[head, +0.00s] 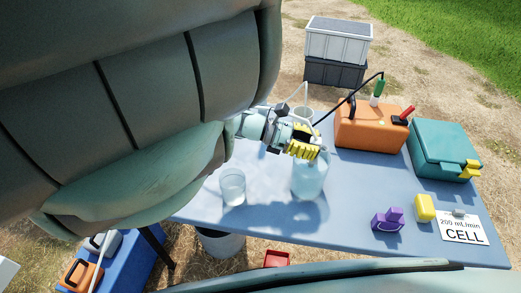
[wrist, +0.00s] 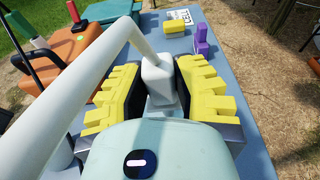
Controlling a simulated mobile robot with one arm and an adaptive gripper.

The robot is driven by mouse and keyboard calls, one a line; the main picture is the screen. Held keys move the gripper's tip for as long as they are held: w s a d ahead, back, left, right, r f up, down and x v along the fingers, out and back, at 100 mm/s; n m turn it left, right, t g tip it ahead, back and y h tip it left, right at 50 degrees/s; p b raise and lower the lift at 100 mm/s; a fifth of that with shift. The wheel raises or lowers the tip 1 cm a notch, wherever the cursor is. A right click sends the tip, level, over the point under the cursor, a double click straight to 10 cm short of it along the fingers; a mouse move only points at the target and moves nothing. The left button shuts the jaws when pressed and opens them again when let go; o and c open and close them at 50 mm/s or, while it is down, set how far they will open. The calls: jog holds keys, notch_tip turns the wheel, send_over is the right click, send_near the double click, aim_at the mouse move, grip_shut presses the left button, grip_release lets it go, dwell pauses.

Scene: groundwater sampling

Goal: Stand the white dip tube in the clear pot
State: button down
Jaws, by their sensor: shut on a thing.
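The white dip tube (wrist: 75,85) runs large across the wrist view, bends at the top and comes down to a white block between my fingers. My gripper (wrist: 158,85) has yellow-padded fingers on both sides of this block and is shut on it. In the head view my gripper (head: 303,146) is at the top of a large clear bottle (head: 309,180). The tube's lower end is hidden, so I cannot tell whether it is inside the bottle. The clear pot (head: 232,188) stands upright on the table, left of the bottle.
On the blue table (head: 350,220) are an orange case (head: 365,128), a teal box (head: 440,148), a purple piece (head: 387,220), a yellow block (head: 425,207) and a CELL card (head: 463,228). A pale container (head: 303,113) stands behind my gripper. The front middle is clear.

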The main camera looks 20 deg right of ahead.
jog(key=shift+f+b, duration=1)
dwell(0.3)
jog(key=c, duration=0.8)
grip_release()
jog(key=shift+o, duration=0.2)
jog(key=v, duration=0.7)
jog(key=shift+a, duration=0.2)
jog(key=shift+w+r, duration=0.15)
